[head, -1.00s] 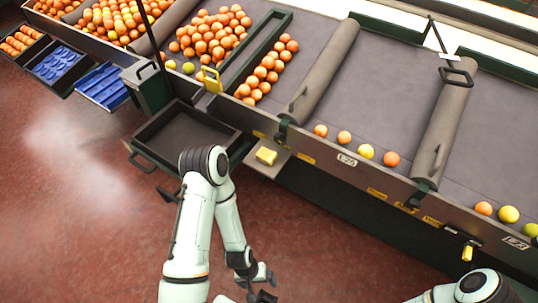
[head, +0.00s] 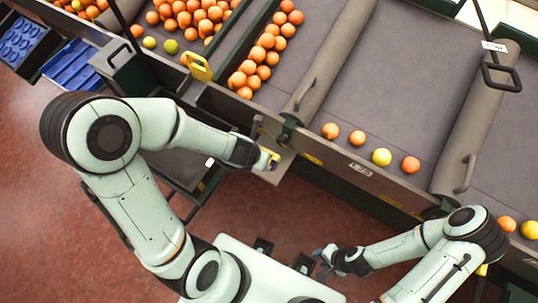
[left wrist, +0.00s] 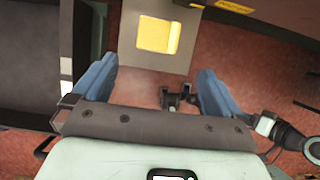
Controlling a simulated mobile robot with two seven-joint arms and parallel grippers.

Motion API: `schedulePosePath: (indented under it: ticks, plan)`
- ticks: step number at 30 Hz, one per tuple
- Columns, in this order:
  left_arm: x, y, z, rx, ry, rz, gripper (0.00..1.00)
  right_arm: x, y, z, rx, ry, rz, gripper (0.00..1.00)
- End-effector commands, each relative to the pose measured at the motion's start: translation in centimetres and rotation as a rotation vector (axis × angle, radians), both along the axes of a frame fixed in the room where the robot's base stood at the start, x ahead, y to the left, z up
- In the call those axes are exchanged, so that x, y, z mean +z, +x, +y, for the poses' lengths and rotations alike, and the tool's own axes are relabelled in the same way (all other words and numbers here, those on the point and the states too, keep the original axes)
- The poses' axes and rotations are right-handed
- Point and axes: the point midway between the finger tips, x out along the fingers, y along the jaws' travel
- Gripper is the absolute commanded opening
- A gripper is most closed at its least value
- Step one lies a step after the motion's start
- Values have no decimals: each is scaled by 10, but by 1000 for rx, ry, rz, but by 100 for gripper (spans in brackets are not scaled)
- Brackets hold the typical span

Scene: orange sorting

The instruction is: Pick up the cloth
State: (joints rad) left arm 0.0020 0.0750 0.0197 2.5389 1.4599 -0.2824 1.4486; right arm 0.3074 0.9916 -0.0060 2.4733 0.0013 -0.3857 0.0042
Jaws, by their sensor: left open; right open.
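The yellow cloth (left wrist: 153,36) lies on a small grey shelf (left wrist: 150,66) fixed to the side of the sorting table. In the head view only a bit of the cloth (head: 274,155) shows, as my left gripper (head: 269,162) covers most of it. In the left wrist view the left gripper (left wrist: 153,88) is open, its blue fingers wide apart and nothing between them. The cloth is ahead of the fingertips, between their lines, with no contact visible. My right gripper (head: 322,262) is open and empty, low in the head view, away from the shelf.
The sorting belt (head: 390,90) holds several oranges along its front edge. A dark open bin, partly hidden by my left arm, is below. Blue trays (head: 68,72) stand at the far left. The red floor is clear.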

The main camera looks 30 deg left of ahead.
Motion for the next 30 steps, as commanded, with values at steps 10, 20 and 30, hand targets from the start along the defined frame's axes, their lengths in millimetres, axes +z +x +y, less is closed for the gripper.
schedulePosePath:
  ticks: [10, 20, 30]
  plan:
    - [-57, 21, -2, -4, 0, 4, 100, -36, -17, 0, 0, 0, 20, 40]
    - [-85, 38, 0, -4, 1, 4, 100, -49, -21, 0, 0, 0, 23, 40]
    - [-106, 50, -1, -4, 1, 0, 100, -59, -24, 0, 0, 0, 28, 40]
